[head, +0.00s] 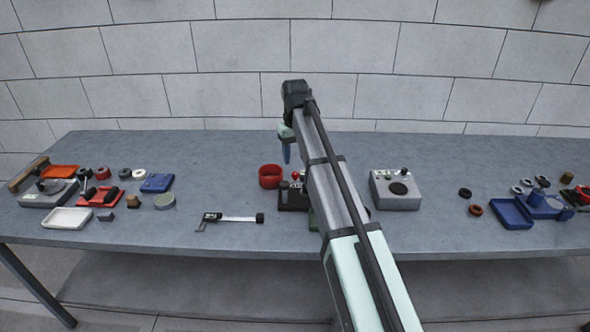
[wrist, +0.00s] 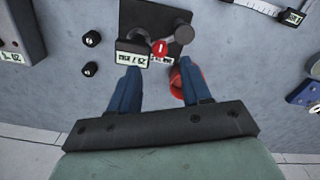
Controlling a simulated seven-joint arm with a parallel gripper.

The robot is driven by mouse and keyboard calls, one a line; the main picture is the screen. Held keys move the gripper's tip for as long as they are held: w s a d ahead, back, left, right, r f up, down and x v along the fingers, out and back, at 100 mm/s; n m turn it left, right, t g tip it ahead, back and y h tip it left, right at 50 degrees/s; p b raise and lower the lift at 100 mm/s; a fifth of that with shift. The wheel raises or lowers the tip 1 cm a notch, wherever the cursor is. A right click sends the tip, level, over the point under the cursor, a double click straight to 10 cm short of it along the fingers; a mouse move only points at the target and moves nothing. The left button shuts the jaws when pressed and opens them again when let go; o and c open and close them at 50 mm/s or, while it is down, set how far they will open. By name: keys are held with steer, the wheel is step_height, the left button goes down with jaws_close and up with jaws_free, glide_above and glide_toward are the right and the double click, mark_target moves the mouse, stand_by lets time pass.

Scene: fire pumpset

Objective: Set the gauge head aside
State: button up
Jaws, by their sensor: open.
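A small dark unit (head: 292,200) with a red knob (head: 296,175) stands mid-table, partly hidden by my arm. In the wrist view it has a black base (wrist: 140,18), a pale-labelled block (wrist: 131,60), a red knob (wrist: 159,48) and a grey round head (wrist: 183,33). I cannot tell for sure which part is the gauge head. My gripper (wrist: 160,68) is open and empty, its blue fingers spread at the unit's near side. In the head view my gripper (head: 287,160) points down above the table. A red cup (head: 270,177) stands left of the unit, partly behind one finger in the wrist view.
A digital caliper (head: 235,218) lies front left of the unit. A grey box with a dark dial (head: 397,190) stands to the right. Two small black parts (wrist: 92,40) lie beside the unit. Trays and loose parts crowd both table ends.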

mark_target(295, 173)
steer(key=shift+f, duration=2.9)
jaws_close()
